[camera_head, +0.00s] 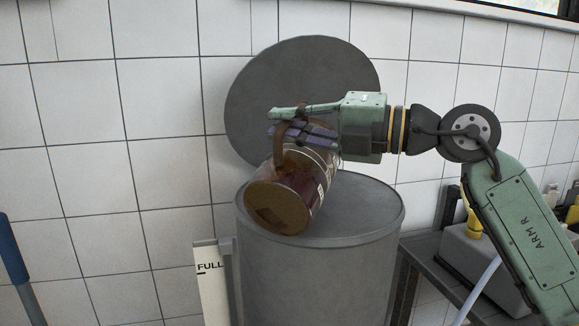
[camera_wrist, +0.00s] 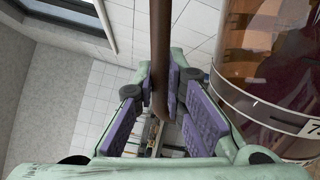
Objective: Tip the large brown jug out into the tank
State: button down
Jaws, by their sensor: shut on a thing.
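The large brown jug (camera_head: 312,190) is tilted over the top of the grey tank (camera_head: 320,275), with its round flat end facing the lower left. Its other end is hidden behind my gripper, so I cannot see the mouth. My gripper (camera_head: 285,122) is shut on the jug's brown handle, which also shows as a bar (camera_wrist: 160,50) between the purple pads of my gripper (camera_wrist: 168,108) in the wrist view. The glassy brown jug body (camera_wrist: 265,75) fills the right of that view, with dark red contents and a pale label band. I cannot tell whether anything is flowing out.
A large grey disc (camera_head: 255,85) stands upright behind the tank against the white tiled wall. A white strip marked FULL (camera_head: 211,285) stands at the tank's left. A grey bench (camera_head: 425,255) with a grey container (camera_head: 470,260) is at the right. A blue-handled pole (camera_head: 12,250) is far left.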

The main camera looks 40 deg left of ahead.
jog(key=shift+w+r, duration=0.15)
jog(key=shift+r, duration=0.05)
jog(key=shift+w+a+m+p, duration=0.3)
jog(key=shift+w+m+p, duration=0.3)
jog(key=shift+w+r, duration=0.1)
dwell(0.4)
jog(key=shift+w+a+r+m+p, duration=0.25)
jog(key=shift+w+r+m+p, duration=0.2)
jog(key=shift+p, duration=0.45)
jog(key=shift+w+a, duration=0.1)
jog(key=shift+w, duration=0.15)
jog(key=shift+w+r, duration=0.1)
